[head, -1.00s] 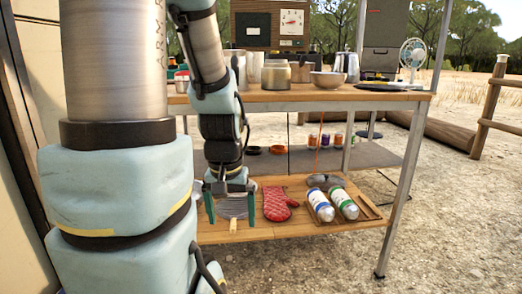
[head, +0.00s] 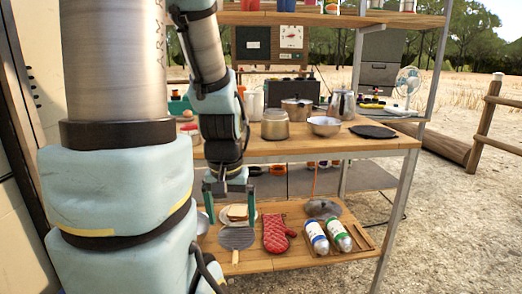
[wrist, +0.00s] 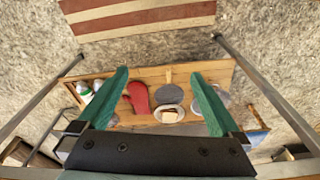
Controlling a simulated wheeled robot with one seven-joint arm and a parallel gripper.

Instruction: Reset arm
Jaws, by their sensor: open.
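My gripper (head: 229,198) is open and empty, pointing down in front of the lower wooden shelf (head: 290,262). In the wrist view its green fingers (wrist: 160,75) are spread wide with nothing between the tips. Beyond them lie a red oven mitt (wrist: 137,97), a plate (wrist: 169,124) with bread on it and a round dark turner (wrist: 178,75). In the head view the plate (head: 228,217) with bread (head: 238,212) shows behind and between the fingers. The turner (head: 237,239) lies just below them. My arm hides part of the shelf's left side.
The wooden counter (head: 330,144) above the shelf carries a jar (head: 275,125), a bowl (head: 324,126) and pots. Two bottles (head: 316,237) (head: 339,235) lie on the shelf's right side. A metal leg (head: 398,215) stands at the right front. Open gravel lies right of it.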

